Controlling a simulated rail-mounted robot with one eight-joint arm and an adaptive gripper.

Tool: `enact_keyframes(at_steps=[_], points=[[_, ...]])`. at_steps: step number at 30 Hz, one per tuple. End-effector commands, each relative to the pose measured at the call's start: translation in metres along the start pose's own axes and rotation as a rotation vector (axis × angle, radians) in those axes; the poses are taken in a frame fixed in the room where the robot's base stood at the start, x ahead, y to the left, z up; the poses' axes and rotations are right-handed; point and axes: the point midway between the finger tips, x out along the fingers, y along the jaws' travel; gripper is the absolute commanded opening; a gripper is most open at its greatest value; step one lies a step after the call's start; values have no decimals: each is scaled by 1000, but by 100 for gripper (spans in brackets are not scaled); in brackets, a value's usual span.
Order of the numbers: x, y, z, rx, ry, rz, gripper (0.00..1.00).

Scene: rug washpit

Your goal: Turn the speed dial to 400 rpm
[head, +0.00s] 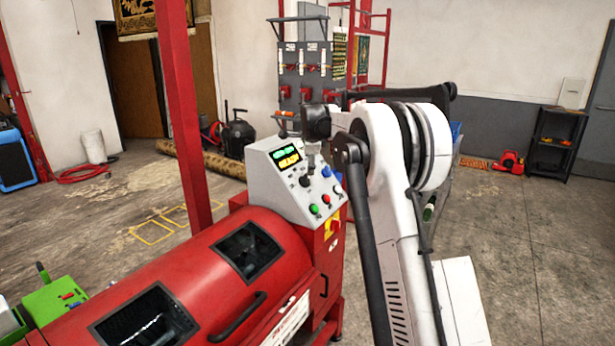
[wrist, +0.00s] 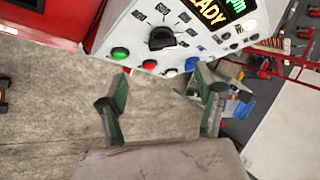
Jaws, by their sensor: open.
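The speed dial is a black round knob (wrist: 162,38) on the sloped pale control panel (wrist: 118,28), ringed by small printed marks too small to read surely. I cannot tell which mark it points at. In the head view the panel (head: 264,172) sits at the end of a red drum machine, with the dark dial (head: 305,181) on its face. My gripper (wrist: 163,98) is open and empty, its two green-lined fingers apart below the dial in the wrist view, not touching it.
Green (wrist: 120,53), red (wrist: 149,64) and blue (wrist: 191,64) buttons lie near the dial. A lit display (wrist: 212,12) reads "READY". A red-and-yellow switch (head: 333,227) is on the machine's side. A red post (head: 180,110) stands left of the panel.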

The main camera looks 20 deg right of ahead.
Motion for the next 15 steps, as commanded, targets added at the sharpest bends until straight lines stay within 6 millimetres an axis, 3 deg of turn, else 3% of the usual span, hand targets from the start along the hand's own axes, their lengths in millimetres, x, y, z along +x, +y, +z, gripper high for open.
enact_keyframes(at_steps=[8, 15], points=[[20, -6, -6, 44, 5, 0, 67], [51, -6, -6, 42, 4, 0, 67]])
